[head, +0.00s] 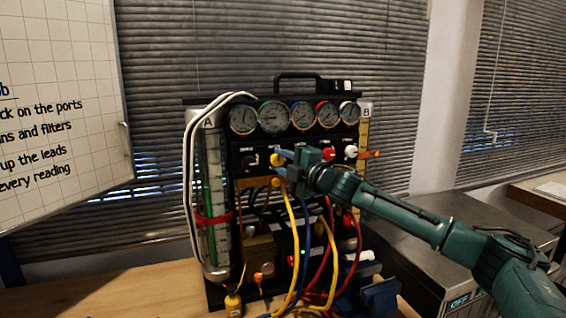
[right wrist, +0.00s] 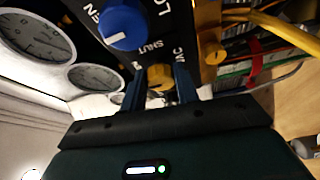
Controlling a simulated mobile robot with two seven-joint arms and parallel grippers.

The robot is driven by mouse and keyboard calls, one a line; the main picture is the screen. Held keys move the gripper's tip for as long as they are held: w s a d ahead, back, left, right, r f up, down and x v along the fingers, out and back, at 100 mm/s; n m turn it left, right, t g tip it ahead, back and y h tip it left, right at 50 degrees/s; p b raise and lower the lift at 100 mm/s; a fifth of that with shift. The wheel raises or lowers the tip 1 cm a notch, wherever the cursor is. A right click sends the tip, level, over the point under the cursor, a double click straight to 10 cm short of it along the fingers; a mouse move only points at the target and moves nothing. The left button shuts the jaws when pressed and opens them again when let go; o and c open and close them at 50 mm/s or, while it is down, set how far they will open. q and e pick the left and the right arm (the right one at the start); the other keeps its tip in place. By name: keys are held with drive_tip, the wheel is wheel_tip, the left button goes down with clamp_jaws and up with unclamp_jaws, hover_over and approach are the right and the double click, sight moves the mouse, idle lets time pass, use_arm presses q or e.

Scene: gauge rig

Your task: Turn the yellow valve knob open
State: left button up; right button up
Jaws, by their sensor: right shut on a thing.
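The yellow valve knob (head: 276,159) is on the black panel of the gauge rig, below the row of gauges. My right gripper (head: 283,163) reaches in from the right, its blue fingers at the knob. In the right wrist view the yellow knob (right wrist: 159,76) shows between the two fingers of my right gripper (right wrist: 160,88), which is shut on it. The fingers and palm hide part of the knob, and its pointer cannot be made out. My left gripper is in neither view.
A blue knob (right wrist: 124,26) is close to the fingers. Red (head: 328,154) and white (head: 350,151) knobs are right of my gripper. Yellow hoses (head: 291,230), blue and red hoses hang below. A glass column (head: 212,180) stands at left; a grey metal box (head: 420,265) is at right.

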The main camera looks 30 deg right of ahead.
drive_tip(key=shift+r, duration=0.1)
drive_tip(key=o, duration=1)
drive_tip(key=shift+w, duration=0.1)
drive_tip(key=shift+c, duration=0.2)
drive_tip(key=shift+s+f, duration=0.25)
drive_tip(key=shift+s, duration=0.05)
use_arm(q)
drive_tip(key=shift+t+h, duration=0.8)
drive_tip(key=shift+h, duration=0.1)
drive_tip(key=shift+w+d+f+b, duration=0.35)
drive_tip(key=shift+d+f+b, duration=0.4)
drive_tip(key=shift+b, duration=1.95)
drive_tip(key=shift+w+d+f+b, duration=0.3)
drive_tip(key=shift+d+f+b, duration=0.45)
drive_tip(key=shift+b, duration=1.9)
use_arm(e)
drive_tip(key=s+d, duration=0.2)
drive_tip(key=s, duration=1)
drive_tip(key=shift+s+f, duration=0.2)
drive_tip(key=shift+s, duration=0.05)
